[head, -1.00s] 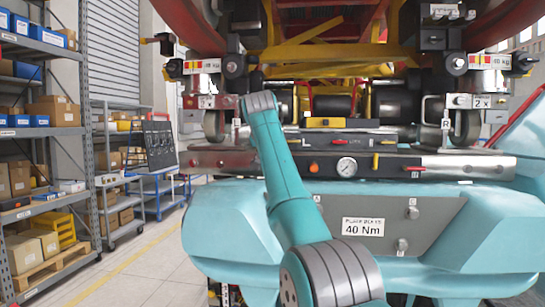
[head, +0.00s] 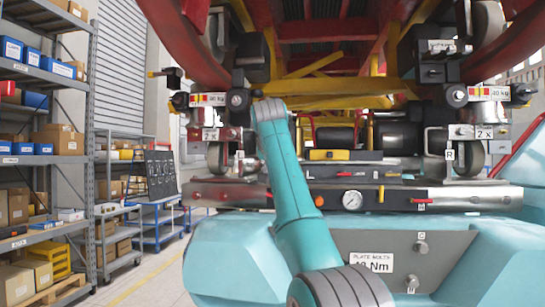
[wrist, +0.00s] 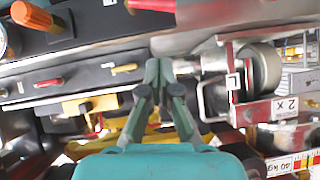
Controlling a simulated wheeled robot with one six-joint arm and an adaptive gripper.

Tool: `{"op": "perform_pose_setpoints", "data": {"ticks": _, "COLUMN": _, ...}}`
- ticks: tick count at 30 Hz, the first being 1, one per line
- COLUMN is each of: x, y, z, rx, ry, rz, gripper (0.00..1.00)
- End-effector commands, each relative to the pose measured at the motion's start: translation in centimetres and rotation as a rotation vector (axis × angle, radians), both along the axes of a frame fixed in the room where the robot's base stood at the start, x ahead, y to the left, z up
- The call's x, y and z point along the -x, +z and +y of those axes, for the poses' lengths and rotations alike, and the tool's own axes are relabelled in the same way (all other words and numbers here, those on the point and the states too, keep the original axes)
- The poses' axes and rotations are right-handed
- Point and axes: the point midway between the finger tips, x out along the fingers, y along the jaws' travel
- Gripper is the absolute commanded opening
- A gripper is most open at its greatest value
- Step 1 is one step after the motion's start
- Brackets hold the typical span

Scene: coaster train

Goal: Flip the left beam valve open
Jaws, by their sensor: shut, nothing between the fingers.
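The beam (head: 470,197) with a round gauge (head: 352,200) runs across the front of the train in the head view. A red handle (head: 421,201) shows on its right part. In the wrist view, rolled over, the beam (wrist: 75,25) crosses the top left. A red handle (wrist: 150,5), likely the left beam valve, lies along it, cut by the top edge. My gripper (wrist: 158,66) is shut and empty below that handle in the picture, apart from it as far as I can tell.
Shelves (head: 45,150) are at the far left.

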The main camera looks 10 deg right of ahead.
Motion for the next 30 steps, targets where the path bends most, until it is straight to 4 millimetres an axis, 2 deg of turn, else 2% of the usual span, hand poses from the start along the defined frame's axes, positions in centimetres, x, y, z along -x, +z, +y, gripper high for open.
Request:
{"op": "perform_pose_setpoints", "data": {"ticks": 9, "x": 4.6, "y": 3.0, "z": 0.7, "rx": -0.001, "ry": 0.001, "rz": -0.005, "gripper": 0.00}}
{"op": "perform_pose_setpoints", "data": {"ticks": 13, "x": 6.0, "y": 3.9, "z": 0.8, "rx": 0.000, "ry": 0.000, "rz": -0.003, "gripper": 0.00}}
{"op": "perform_pose_setpoints", "data": {"ticks": 19, "x": 6.9, "y": 4.4, "z": 0.9, "rx": 0.000, "ry": 0.000, "rz": -0.001, "gripper": 0.00}}
{"op": "perform_pose_setpoints", "data": {"ticks": 30, "x": 6.9, "y": 4.4, "z": 1.0, "rx": 0.000, "ry": 0.000, "rz": -0.001, "gripper": 0.00}}
